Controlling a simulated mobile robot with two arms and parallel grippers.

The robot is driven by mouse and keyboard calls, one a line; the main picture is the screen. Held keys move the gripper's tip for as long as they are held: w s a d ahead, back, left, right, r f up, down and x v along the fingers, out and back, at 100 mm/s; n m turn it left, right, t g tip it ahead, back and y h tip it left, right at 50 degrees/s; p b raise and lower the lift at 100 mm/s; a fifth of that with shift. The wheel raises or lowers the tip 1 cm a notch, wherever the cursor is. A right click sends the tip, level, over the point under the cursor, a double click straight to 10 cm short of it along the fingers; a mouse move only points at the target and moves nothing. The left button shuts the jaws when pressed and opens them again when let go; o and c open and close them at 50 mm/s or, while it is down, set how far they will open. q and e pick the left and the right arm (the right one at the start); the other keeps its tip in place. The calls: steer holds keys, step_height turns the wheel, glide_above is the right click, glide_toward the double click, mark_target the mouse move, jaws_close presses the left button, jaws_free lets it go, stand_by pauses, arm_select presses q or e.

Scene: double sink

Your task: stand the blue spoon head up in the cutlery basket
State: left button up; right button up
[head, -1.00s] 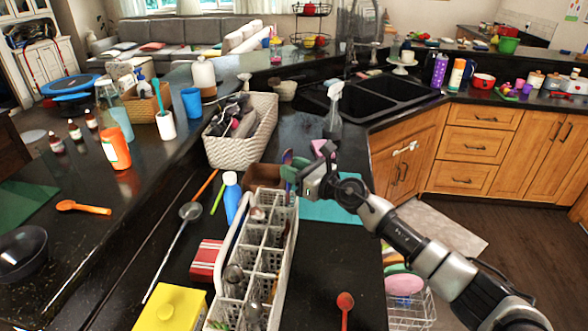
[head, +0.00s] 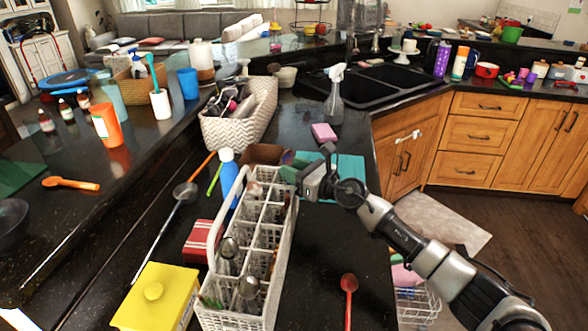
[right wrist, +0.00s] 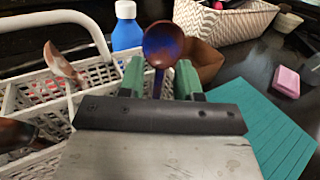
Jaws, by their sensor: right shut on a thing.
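The white cutlery basket (head: 284,262) stands on the dark counter, its divided compartments holding several utensils. My right gripper (head: 291,168) is at the basket's far right corner, above rim level. In the right wrist view its green fingers (right wrist: 160,80) are shut on the blue spoon (right wrist: 161,45). The spoon's head, shaded blue and brown, is up and its handle runs down between the fingers. The handle's lower end is hidden, so I cannot tell whether it is inside a compartment. In the head view the spoon is small and mostly hidden. My left gripper is not in view.
A blue bottle (head: 227,168) stands beside the basket's far left side. A teal mat (head: 340,170) and pink sponge (head: 323,132) lie beyond my gripper. A yellow box (head: 157,297), a red-striped box (head: 201,241) and a red spoon (head: 348,300) lie around the basket.

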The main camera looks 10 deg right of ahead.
stand_by(0.3)
steer(key=o, duration=1)
steer(key=shift+c, duration=0.2)
steer(key=shift+s, duration=0.1)
steer(key=b+v, duration=0.1)
steer(key=v, duration=0.9)
steer(key=shift+s+d, duration=0.25)
